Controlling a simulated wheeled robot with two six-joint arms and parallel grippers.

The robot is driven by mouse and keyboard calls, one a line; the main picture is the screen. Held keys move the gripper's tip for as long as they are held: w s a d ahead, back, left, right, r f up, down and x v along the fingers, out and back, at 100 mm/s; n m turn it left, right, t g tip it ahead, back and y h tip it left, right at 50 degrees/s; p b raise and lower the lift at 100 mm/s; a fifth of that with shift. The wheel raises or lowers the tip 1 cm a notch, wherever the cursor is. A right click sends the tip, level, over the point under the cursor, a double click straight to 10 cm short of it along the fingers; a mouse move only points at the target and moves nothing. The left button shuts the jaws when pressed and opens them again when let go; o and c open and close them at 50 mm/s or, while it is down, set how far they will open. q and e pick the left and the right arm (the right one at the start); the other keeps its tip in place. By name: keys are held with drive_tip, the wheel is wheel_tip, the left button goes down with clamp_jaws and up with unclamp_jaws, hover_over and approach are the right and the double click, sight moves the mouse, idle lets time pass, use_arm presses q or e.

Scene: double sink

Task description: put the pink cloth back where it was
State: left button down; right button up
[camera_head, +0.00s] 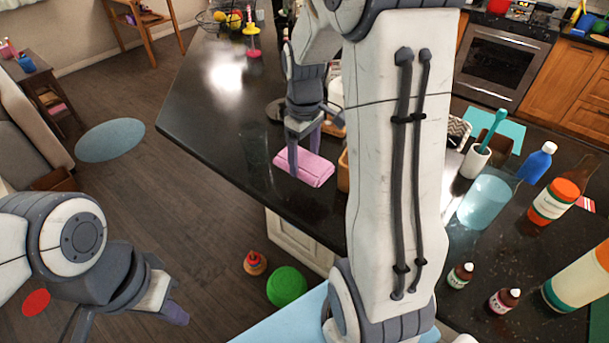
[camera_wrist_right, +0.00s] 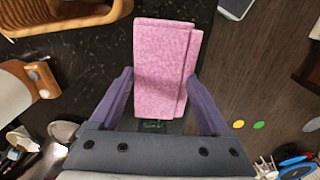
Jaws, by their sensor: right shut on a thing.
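The pink cloth (camera_head: 311,171) is a folded pad at the left edge of the dark counter (camera_head: 222,104) in the head view. My right gripper (camera_head: 303,158) points down with its fingers on either side of the cloth and is shut on it. In the right wrist view the cloth (camera_wrist_right: 160,72) lies between the two purple fingers of my right gripper (camera_wrist_right: 163,88). I cannot tell whether the cloth touches the counter. My left gripper (camera_head: 176,302) is low at the left, over the floor, away from the cloth; its finger gap is unclear.
A wooden rack (camera_wrist_right: 62,14) stands close beside the cloth. Glass (camera_head: 485,198), bottles (camera_head: 552,202) and a cup with a brush (camera_head: 474,160) crowd the counter on the right. My right arm hides the counter's middle. The counter behind the cloth is largely clear.

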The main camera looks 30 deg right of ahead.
sight(305, 189)
wheel_tip(305, 189, down, 7)
drive_tip(key=shift+s+r+p, duration=0.1)
drive_tip(key=shift+r+p, duration=0.05)
drive_tip(key=shift+p, duration=0.3)
drive_tip(key=shift+f, duration=0.3)
drive_tip(key=shift+f, duration=0.15)
